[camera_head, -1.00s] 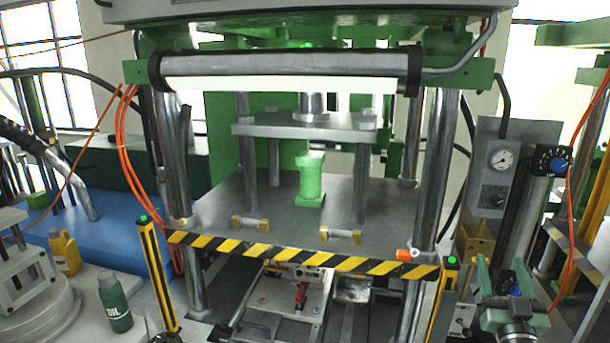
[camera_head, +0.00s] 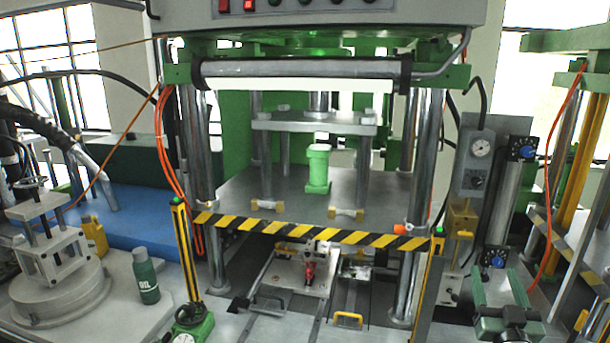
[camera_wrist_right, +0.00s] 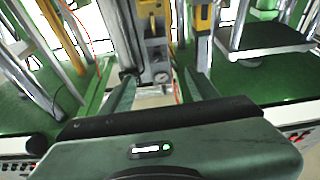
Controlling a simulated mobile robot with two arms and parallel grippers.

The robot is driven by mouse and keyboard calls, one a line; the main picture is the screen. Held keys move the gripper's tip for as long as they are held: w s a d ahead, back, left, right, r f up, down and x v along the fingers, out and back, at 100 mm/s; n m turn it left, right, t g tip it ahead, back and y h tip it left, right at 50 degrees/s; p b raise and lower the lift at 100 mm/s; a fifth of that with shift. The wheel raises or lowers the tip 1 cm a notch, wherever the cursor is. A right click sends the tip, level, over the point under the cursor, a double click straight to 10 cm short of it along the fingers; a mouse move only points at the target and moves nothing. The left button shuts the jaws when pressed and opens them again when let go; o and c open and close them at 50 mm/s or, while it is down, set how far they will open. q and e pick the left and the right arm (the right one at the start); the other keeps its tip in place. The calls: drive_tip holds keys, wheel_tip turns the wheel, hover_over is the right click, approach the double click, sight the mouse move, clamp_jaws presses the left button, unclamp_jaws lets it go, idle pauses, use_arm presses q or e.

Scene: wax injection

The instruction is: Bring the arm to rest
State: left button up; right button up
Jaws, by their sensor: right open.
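My right gripper (camera_head: 496,276) is at the lower right of the head view, in front of the press's right side. Its two green fingers are apart with nothing between them. In the right wrist view the fingers (camera_wrist_right: 160,88) point away from the camera, spread, with a gauge post and machine parts beyond them. They look empty and I see no contact. My left gripper is not in view.
The green press (camera_head: 318,170) stands ahead, with a striped bar (camera_head: 310,231) across its front. A control box with a gauge (camera_head: 478,160) stands at right. An oil bottle (camera_head: 145,277), a round-based fixture (camera_head: 60,295) and a green dial gauge (camera_head: 190,325) are at left.

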drive_tip(key=s+a+f+n+g+y, duration=0.1)
drive_tip(key=s+a+f+g+y, duration=0.1)
drive_tip(key=s+a+f+g, duration=0.6)
drive_tip(key=s+a+f+n+g+y, duration=0.1)
drive_tip(key=s+a+f, duration=0.3)
drive_tip(key=f, duration=0.8)
drive_tip(key=s+a+f+n+g+y, duration=0.1)
drive_tip(key=s+a+f+g, duration=0.15)
drive_tip(key=s, duration=0.45)
drive_tip(key=s+a+f+g, duration=0.2)
drive_tip(key=s+g, duration=0.1)
drive_tip(key=s, duration=0.4)
drive_tip(key=s+a+f+n+g+y, duration=0.1)
drive_tip(key=s+a+f+g, duration=0.15)
drive_tip(key=s, duration=0.45)
drive_tip(key=s+f+g+b, duration=0.25)
drive_tip(key=f+b, duration=0.45)
drive_tip(key=f, duration=2.8)
use_arm(q)
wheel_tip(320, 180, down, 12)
drive_tip(key=b, duration=0.5)
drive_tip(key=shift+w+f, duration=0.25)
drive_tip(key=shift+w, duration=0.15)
use_arm(e)
drive_tip(key=s+d+f, duration=0.2)
drive_tip(key=s+f, duration=1.5)
drive_tip(key=f, duration=0.2)
drive_tip(key=shift+d+f+n, duration=0.25)
drive_tip(key=shift+d+n, duration=0.05)
drive_tip(key=shift+d, duration=0.1)
